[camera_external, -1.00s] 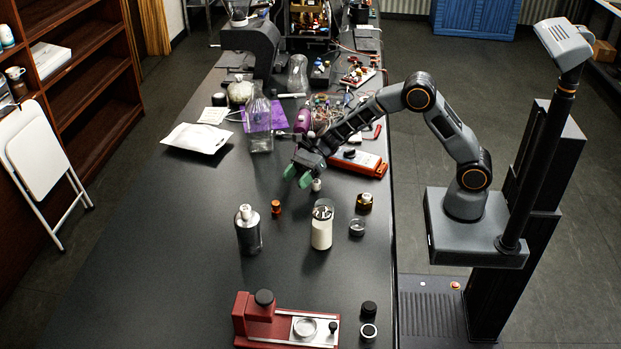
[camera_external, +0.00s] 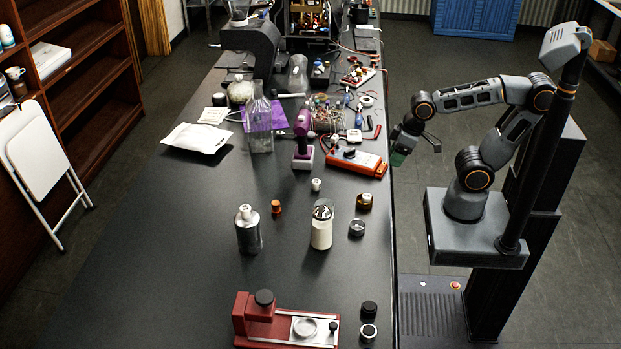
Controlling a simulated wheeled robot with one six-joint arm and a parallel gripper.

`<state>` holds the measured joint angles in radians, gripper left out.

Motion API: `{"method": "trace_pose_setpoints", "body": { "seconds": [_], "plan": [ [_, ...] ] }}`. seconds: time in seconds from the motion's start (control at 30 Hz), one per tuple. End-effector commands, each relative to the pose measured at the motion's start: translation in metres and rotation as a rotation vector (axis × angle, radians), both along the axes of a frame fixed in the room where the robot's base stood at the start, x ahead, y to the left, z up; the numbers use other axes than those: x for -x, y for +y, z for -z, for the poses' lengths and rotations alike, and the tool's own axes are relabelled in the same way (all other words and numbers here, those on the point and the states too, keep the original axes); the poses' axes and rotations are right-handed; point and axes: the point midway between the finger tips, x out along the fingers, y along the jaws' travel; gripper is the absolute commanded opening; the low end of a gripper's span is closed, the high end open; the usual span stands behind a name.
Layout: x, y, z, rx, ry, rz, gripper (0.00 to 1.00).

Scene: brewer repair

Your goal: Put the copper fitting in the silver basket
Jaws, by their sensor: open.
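The copper fitting (camera_external: 276,207) is a small orange-copper piece standing on the dark table, between the silver bottle and the white cylinder. A small open silver cup (camera_external: 357,228), which looks like the silver basket, sits to the right of the white cylinder, near the table's right edge. I see nothing clearly inside it.
A silver bottle (camera_external: 248,230), a white cylinder (camera_external: 321,226), a small pale piece (camera_external: 316,184) and an amber jar (camera_external: 364,202) stand close by. A red device (camera_external: 285,323) is in front. The table's left side is clear.

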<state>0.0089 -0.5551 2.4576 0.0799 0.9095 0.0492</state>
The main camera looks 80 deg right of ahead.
Motion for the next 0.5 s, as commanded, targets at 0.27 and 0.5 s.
{"method": "trace_pose_setpoints", "body": {
  "seconds": [0.27,0.5],
  "plan": [
    [0.0113,-0.0091,-0.0008,0.101,-0.034,-0.089,0.58],
    [0.0109,-0.009,-0.001,0.098,-0.033,-0.087,0.58]
  ]
}}
